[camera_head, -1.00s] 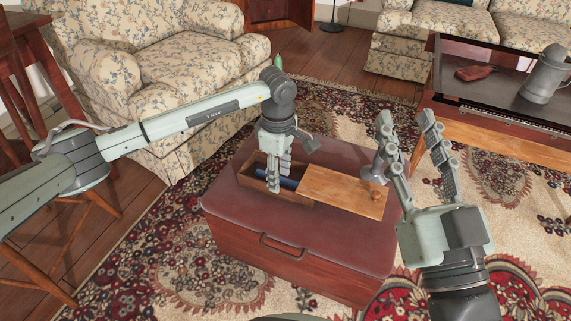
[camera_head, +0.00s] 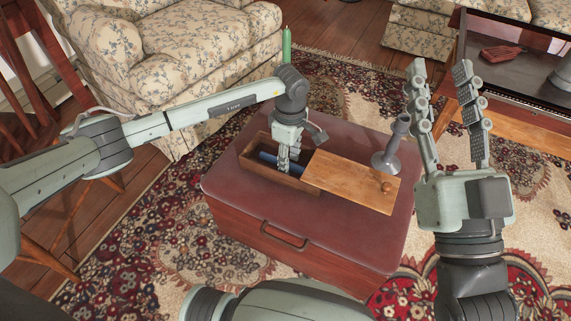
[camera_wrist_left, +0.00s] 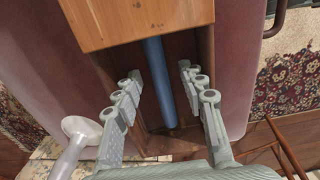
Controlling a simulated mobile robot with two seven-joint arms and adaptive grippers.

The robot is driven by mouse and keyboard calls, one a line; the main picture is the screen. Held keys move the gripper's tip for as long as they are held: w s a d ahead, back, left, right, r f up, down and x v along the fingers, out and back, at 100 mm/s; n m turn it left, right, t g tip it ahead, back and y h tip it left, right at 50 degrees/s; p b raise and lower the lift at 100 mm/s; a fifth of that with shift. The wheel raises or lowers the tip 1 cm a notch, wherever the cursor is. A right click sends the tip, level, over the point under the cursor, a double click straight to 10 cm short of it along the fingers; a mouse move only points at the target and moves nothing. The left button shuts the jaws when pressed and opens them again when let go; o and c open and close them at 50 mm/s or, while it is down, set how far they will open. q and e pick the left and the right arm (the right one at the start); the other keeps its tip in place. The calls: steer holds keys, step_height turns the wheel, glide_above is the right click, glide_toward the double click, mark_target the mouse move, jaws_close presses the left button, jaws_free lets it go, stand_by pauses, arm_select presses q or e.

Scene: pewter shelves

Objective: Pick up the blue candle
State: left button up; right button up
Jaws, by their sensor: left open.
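The blue candle (camera_head: 267,157) lies in an open-topped part of the wooden box (camera_head: 255,172), on the dark red chest. In the left wrist view the candle (camera_wrist_left: 158,75) runs lengthwise in the box, one end passing under the lid. My left gripper (camera_head: 288,162) is open and points down into the box. In the left wrist view its fingers (camera_wrist_left: 160,80) stand on either side of the candle, with gaps visible. My right gripper (camera_head: 442,85) is open and empty, fingers up, to the right of the chest.
The box's wooden lid (camera_head: 350,180), with a knob, is slid partly off to the right. A pewter candlestick (camera_head: 386,160) stands on the chest (camera_head: 235,200) behind the lid. A green candle (camera_head: 287,45) shows behind my left wrist. A floral armchair (camera_head: 170,60) is behind.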

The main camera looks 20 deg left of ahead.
arm_select(q)
steer(key=shift+f, duration=0.1)
steer(key=shift+c, duration=0.6)
jaws_close()
steer(key=shift+w, duration=0.1)
